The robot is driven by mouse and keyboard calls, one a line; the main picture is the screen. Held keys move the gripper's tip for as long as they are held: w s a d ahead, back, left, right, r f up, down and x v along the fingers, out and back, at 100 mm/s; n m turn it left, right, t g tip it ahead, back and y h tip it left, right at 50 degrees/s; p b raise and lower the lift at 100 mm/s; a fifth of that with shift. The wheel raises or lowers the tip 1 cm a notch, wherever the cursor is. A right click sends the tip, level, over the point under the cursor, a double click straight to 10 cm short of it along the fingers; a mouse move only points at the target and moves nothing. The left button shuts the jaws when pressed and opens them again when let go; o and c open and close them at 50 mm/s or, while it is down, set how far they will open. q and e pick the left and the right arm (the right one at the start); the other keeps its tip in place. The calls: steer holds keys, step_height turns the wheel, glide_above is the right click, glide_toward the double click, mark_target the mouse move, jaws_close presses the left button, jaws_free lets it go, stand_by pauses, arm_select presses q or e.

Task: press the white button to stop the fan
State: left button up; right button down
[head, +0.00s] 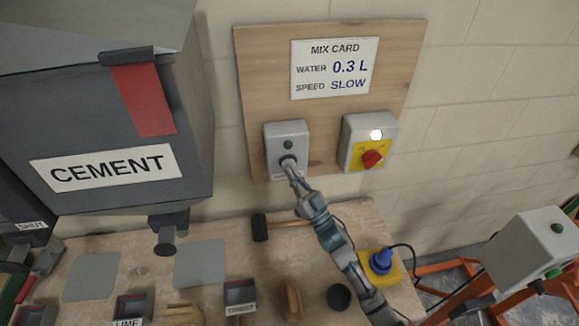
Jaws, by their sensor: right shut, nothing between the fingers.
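A grey switch box (271,139) is fixed to the wooden board on the wall. It has a dark green button (288,145) in its upper half. My right gripper (289,164) is shut and empty, with its fingertips at the lower half of this box, just below the green button. A dark ring shows around the tips; whatever is inside it is hidden by them. I cannot tell whether they touch. To the right, a second grey box (353,131) has a white lit round spot (376,135) and a red knob (372,159) on a yellow plate. No fan is recognisable. My left gripper is not in view.
A mix card (334,68) hangs above the boxes. A large CEMENT hopper (105,110) fills the left. The bench below holds a mallet (260,228), small tubs and a blue button on a yellow base (381,262). Another grey control box (530,250) stands at right.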

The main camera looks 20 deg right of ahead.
steer(key=s, duration=0.2)
steer(key=s+a+p, duration=0.1)
steer(key=s, duration=0.2)
steer(key=shift+s+a+p, duration=0.25)
steer(key=shift+s+p, duration=0.15)
